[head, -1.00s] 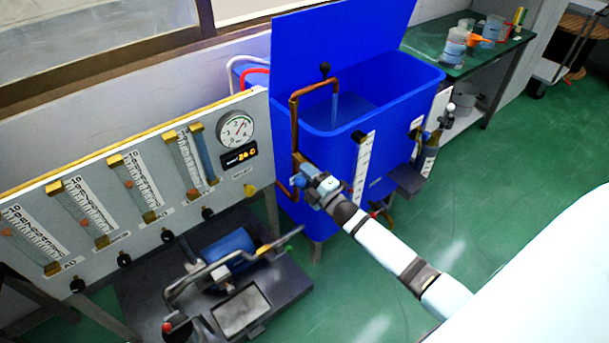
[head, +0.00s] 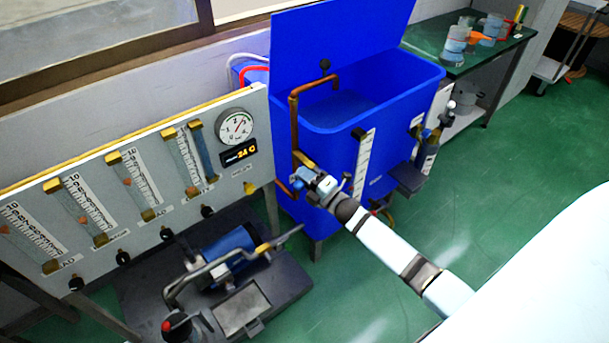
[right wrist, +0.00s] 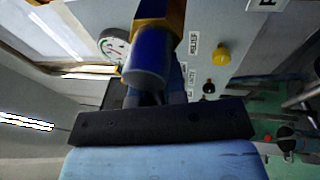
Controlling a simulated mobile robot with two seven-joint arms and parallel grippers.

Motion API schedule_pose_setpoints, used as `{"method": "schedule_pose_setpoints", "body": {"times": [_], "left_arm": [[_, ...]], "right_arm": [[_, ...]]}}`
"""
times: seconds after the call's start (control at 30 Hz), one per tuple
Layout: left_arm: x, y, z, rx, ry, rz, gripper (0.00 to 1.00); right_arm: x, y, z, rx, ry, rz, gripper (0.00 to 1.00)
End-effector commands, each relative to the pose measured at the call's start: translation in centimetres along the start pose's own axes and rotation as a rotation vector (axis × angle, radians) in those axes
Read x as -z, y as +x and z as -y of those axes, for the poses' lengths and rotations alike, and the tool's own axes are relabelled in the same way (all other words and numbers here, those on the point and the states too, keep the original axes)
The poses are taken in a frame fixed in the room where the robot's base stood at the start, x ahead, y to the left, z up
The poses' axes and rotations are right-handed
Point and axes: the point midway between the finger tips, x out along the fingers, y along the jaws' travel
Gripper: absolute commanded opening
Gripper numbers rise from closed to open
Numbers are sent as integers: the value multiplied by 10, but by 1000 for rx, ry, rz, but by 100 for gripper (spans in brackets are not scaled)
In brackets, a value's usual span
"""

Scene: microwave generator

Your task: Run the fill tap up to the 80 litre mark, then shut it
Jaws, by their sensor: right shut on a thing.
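The blue tank (head: 400,90) stands with its lid up. Water (head: 345,106) shows inside, below the rim. A copper fill pipe (head: 294,125) rises at the tank's left corner and its spout (head: 334,80) bends over the rim; no stream shows under it. My right gripper (head: 309,180) is at the brass tap (head: 304,159) low on this pipe. In the right wrist view the tap's blue handle (right wrist: 148,65) sits at the dark gripper bar, and the jaws are shut on it. A white scale (head: 362,165) runs down the tank's front; its marks are too small to read. My left gripper is out of view.
A gauge panel (head: 100,160) with several flow tubes stands left of the tank. A pump (head: 228,250) on a dark base lies on the floor before it. A green bench (head: 430,45) with jugs stands behind right. The green floor at right is open.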

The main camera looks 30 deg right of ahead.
Motion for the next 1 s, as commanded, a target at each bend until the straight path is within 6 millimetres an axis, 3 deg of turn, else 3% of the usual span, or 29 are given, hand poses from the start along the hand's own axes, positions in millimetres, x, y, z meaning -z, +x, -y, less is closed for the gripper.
{"method": "schedule_pose_setpoints", "body": {"times": [0.13,0.17,0.27,0.67,1.0], "left_arm": [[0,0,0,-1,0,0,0],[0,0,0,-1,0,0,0],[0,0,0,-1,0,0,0],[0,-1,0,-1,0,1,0],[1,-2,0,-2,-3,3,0]], "right_arm": [[4,0,2,2,-4,-6,0],[4,0,2,2,-4,-6,14],[4,0,2,2,-3,-6,37],[2,-9,1,2,-1,-2,37],[3,-81,1,5,-1,-3,37]]}}
